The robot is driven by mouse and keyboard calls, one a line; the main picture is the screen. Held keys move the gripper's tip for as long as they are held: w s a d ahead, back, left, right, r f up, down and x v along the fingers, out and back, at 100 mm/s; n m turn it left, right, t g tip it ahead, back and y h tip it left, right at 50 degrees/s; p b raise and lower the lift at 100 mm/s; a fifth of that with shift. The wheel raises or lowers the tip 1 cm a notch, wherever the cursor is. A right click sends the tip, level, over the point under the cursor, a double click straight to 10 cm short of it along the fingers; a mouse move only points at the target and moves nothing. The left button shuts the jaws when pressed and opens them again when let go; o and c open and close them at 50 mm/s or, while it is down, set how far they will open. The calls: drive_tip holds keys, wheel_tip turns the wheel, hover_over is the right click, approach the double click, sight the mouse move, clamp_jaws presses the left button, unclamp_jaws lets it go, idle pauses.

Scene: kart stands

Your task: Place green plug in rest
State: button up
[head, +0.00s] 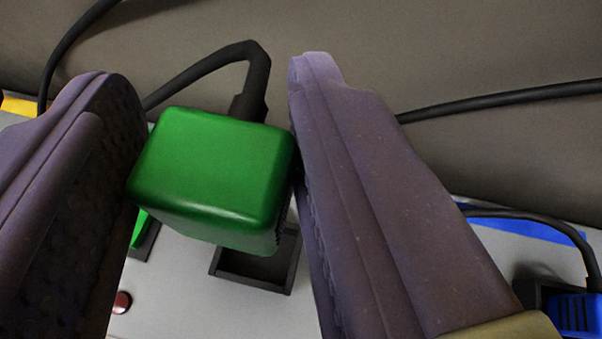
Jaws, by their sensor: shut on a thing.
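The green plug (215,172) is a rounded green block with a black cable (252,80) leaving its far end. My gripper (215,150) is shut on it, with one purple-grey finger at its left side and one at its right. Just below the plug in the picture is a black square holder (255,278), probably the rest, with a hollow inside. The plug covers the holder's upper part. I cannot tell whether the plug touches the holder or hangs above it.
A blue plug (575,315) with a black cable sits at a dark holder at lower right, by a blue strip (530,228). A red button (121,302) is on the light panel (180,290) at lower left. A yellow strip (20,106) shows at far left. Black cables cross the grey wall behind.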

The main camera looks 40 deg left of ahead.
wheel_tip(320, 180, down, 10)
drive_tip(key=b, duration=0.4)
drive_tip(key=shift+r, duration=0.25)
drive_tip(key=shift+f, duration=0.15)
drive_tip(key=o, duration=1.1)
drive_tip(key=shift+c, duration=0.2)
